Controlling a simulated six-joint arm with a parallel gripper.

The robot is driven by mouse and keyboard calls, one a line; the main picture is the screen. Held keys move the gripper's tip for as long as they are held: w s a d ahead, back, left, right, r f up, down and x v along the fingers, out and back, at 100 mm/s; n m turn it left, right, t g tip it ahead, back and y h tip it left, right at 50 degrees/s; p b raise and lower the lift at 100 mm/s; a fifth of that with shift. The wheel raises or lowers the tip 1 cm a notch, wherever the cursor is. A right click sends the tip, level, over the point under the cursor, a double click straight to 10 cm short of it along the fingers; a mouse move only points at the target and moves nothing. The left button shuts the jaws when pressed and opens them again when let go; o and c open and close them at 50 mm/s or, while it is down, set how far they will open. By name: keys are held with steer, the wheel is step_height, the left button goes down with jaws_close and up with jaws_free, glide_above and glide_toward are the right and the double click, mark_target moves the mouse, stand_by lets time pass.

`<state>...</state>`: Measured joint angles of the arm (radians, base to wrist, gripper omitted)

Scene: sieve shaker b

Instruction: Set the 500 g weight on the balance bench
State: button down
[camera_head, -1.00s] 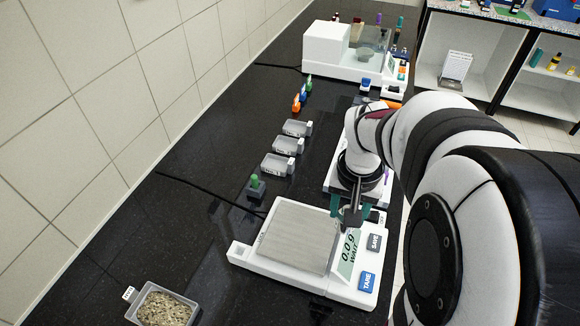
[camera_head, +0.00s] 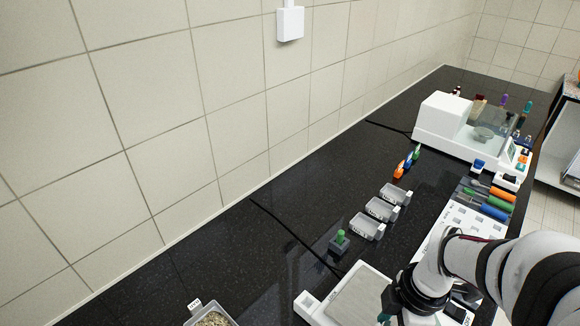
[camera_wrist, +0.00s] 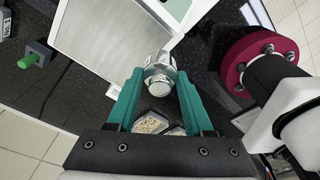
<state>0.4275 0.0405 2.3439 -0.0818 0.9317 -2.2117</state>
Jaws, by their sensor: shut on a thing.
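The shiny metal weight (camera_wrist: 160,76) is between the teal fingers of my gripper (camera_wrist: 157,88) in the wrist view. The gripper is shut on it; no mass marking is readable. The balance (camera_head: 309,304) is at the bottom of the head view, cut off by the frame. Its grey pan (camera_wrist: 105,38) looks bare in the wrist view and lies beyond the held weight. In the head view my gripper (camera_head: 384,318) is at the pan's right side, mostly hidden by my arm, and the weight cannot be made out. I cannot tell the weight's height above the bench.
A green-knobbed piece (camera_head: 340,239) stands behind the balance, with several small grey trays (camera_head: 366,228) beyond. A grain tray (camera_head: 213,319) is at the bottom left. An enclosed balance (camera_head: 447,115) stands at the far end. Black bench is clear along the wall.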

steer(key=a+f+n, duration=0.3)
steer(key=a, duration=0.2)
steer(key=w+a+f+n, duration=0.1)
steer(key=a+f+n, duration=0.1)
steer(key=a+n, duration=0.2)
steer(key=a+f+n+g, duration=0.1)
steer(key=a+f+n, duration=0.2)
steer(key=a, duration=0.2)
steer(key=shift+w+a+f+n, duration=0.3)
steer(key=shift+n, duration=0.1)
steer(key=shift+w+a+f, duration=0.1)
steer(key=shift+a+f, duration=0.05)
steer(key=shift+f, duration=2)
steer(key=shift+c, duration=1.5)
jaws_free()
steer(key=shift+f, duration=0.1)
